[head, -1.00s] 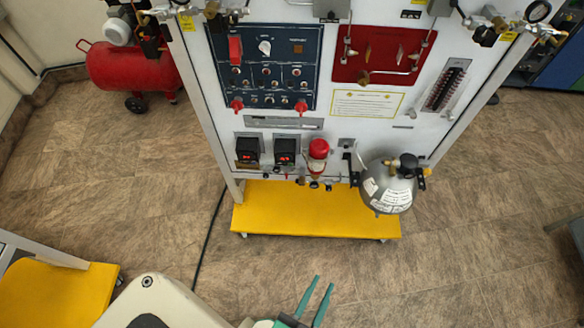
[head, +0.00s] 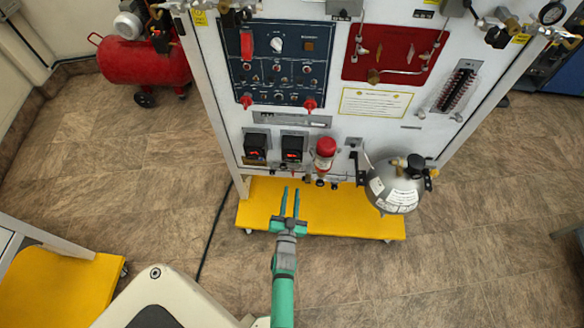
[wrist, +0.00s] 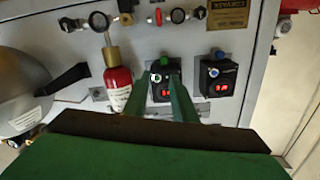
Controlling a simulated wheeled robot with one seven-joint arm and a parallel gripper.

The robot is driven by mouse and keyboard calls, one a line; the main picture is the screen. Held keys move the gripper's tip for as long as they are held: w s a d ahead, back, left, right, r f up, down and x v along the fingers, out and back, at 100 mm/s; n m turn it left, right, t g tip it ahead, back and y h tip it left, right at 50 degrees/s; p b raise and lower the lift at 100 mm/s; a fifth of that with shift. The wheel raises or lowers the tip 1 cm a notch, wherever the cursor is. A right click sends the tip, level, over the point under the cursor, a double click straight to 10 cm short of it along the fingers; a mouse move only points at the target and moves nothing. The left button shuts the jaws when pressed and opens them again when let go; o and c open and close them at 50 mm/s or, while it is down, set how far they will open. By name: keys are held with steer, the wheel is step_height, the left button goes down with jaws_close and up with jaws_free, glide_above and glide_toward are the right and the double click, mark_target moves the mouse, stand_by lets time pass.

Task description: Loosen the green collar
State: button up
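A small green round part (wrist: 164,60) shows in the wrist view at the edge of a black box with a red display (wrist: 161,90); I cannot tell for certain that it is the green collar. In the head view I cannot make it out. My gripper (head: 291,190) points at the lower part of the panel, below the two black display boxes, with its fingers apart and nothing between them. In the wrist view my gripper (wrist: 160,77) has its green fingers on either side of that display box. Whether they touch anything is unclear.
A red-capped cylinder (head: 325,154) and a grey round tank (head: 393,187) are to the right of the boxes. A yellow base shelf (head: 340,215) lies below. The floor is open.

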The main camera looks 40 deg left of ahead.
steer(key=x, duration=1.2)
steer(key=shift+s+a, duration=0.2)
steer(key=shift+a, duration=0.2)
steer(key=shift+s+a, duration=0.1)
jaws_close()
